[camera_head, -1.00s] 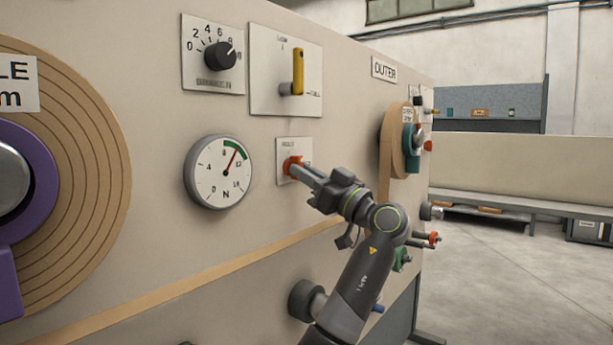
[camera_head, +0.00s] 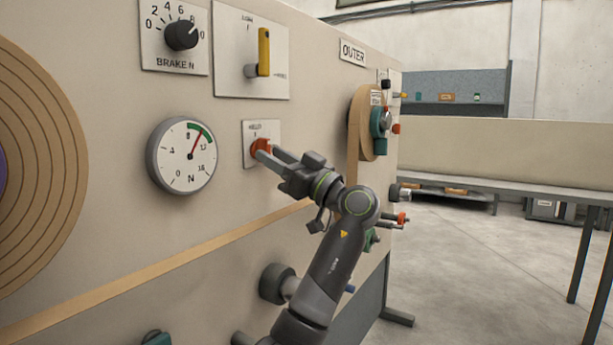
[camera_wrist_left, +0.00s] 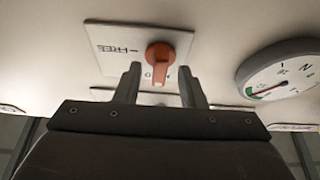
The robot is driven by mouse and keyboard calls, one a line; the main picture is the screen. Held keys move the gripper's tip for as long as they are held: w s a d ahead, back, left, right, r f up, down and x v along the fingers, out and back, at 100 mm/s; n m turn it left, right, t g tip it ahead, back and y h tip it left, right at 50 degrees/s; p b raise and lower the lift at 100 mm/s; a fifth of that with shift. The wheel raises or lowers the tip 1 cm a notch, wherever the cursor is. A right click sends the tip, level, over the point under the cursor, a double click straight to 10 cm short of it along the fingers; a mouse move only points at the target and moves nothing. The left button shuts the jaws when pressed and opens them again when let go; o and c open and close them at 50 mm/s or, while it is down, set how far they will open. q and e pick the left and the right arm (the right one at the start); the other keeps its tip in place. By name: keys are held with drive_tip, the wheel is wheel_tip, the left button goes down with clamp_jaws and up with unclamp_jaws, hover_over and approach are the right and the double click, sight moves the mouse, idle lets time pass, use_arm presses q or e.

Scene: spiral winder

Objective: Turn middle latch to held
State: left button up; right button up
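The middle latch is an orange-red knob (camera_head: 259,146) on a small white plate (camera_head: 262,130) right of the round gauge. A small label above it seems to read HELD. In the left wrist view, the knob (camera_wrist_left: 160,55) has its handle pointing down the picture, with the FREE label (camera_wrist_left: 118,50) off to the left. That view looks upside down, so the handle seems to point up. My left gripper (camera_head: 272,155) is at the knob. Its two fingers (camera_wrist_left: 161,84) are apart, with the handle's end between the tips and gaps on both sides. My right gripper is out of view.
The gauge (camera_head: 182,156) is left of the latch. A yellow lever (camera_head: 264,52) and a black brake dial (camera_head: 182,35) are above. The floor to the right is open, with a bench (camera_head: 480,180) behind.

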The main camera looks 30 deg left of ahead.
use_arm(q)
drive_tip(key=v, duration=1.6)
drive_tip(key=shift+d, duration=0.35)
